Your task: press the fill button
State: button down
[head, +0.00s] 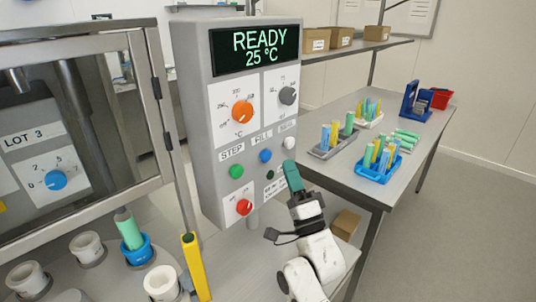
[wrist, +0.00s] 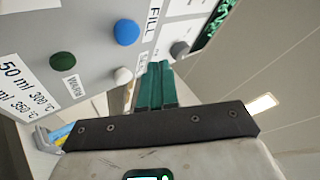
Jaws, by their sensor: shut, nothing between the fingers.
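The blue button (head: 265,155) sits under the FILL label on the grey control panel (head: 207,110). In the wrist view the blue button (wrist: 126,32) is at the upper middle, with the FILL label beside it. It stands out and nothing covers it. My gripper (head: 290,165) has its teal fingers shut and empty, just below the white button (head: 289,142), to the right of and below the blue one. In the wrist view my gripper (wrist: 157,66) points at the panel near the white button (wrist: 123,75). The fingertips are clear of the blue button.
A green button (head: 237,171), a dark green button (head: 270,174) and a red knob (head: 244,207) are near. The display (head: 256,50) reads READY 25 °C. A glass-fronted cabinet (head: 150,100) stands left. A table (head: 345,178) with trays of tubes is at right.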

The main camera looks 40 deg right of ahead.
aim_at(265, 155)
jog(key=shift+w+a+b, duration=0.1)
jog(key=shift+w+b, duration=0.25)
jog(key=shift+w, duration=1.1)
jog(key=shift+w, duration=0.15)
dwell(0.9)
jog(key=shift+w, duration=0.25)
